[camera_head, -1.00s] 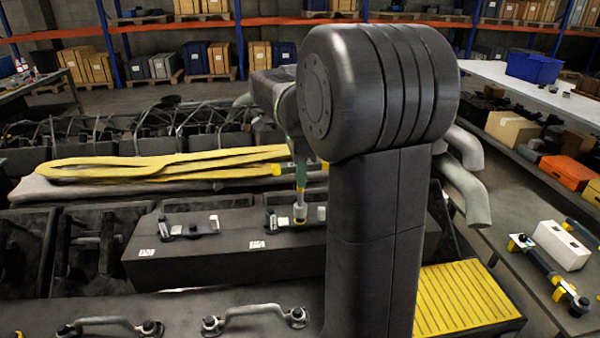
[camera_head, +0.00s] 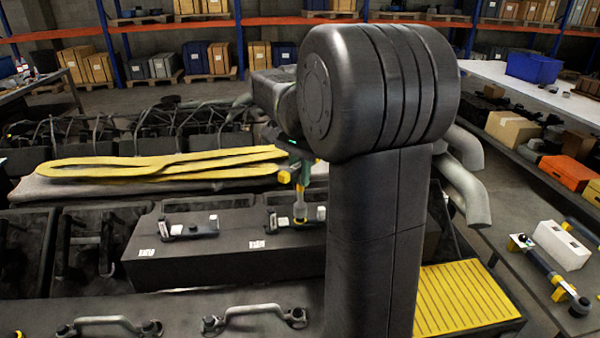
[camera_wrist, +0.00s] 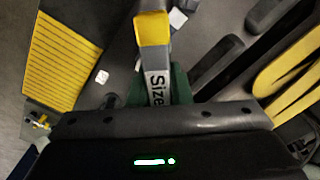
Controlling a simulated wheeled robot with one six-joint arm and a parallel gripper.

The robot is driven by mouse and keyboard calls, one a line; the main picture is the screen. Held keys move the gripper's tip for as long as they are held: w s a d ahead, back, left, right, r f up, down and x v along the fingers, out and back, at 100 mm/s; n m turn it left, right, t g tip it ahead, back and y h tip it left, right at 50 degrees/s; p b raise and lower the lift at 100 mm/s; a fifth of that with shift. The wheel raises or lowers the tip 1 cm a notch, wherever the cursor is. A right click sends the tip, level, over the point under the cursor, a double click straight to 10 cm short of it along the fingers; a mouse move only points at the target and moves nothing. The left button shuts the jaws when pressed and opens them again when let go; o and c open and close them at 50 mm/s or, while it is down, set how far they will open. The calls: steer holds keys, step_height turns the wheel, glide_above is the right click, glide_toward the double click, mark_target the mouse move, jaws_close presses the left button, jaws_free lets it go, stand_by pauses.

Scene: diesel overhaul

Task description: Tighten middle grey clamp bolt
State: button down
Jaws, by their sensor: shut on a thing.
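My gripper (camera_wrist: 158,92) is shut on a tool (camera_wrist: 153,28) with a yellow section, a grey body and a "Size" label; dark green finger parts flank it. In the head view the tool (camera_head: 299,205) stands about upright, with its yellow part above a grey lower end. That end is at a clamp (camera_head: 283,223) on the dark block. Whether it is seated on the grey bolt cannot be told, as the tool covers the bolt. Another clamp (camera_head: 188,229) lies to the left on the same block. My arm hides the block's right part.
A yellow ribbed plate (camera_head: 470,297) lies at the lower right. Handled covers (camera_head: 255,313) are in front of the block, and yellow straps (camera_head: 160,165) lie behind it. A side table at right holds a white box (camera_head: 562,245) and a yellow-and-dark tool (camera_head: 545,268).

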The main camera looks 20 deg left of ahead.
steer(key=n, duration=1.1)
steer(key=shift+n, duration=2.3)
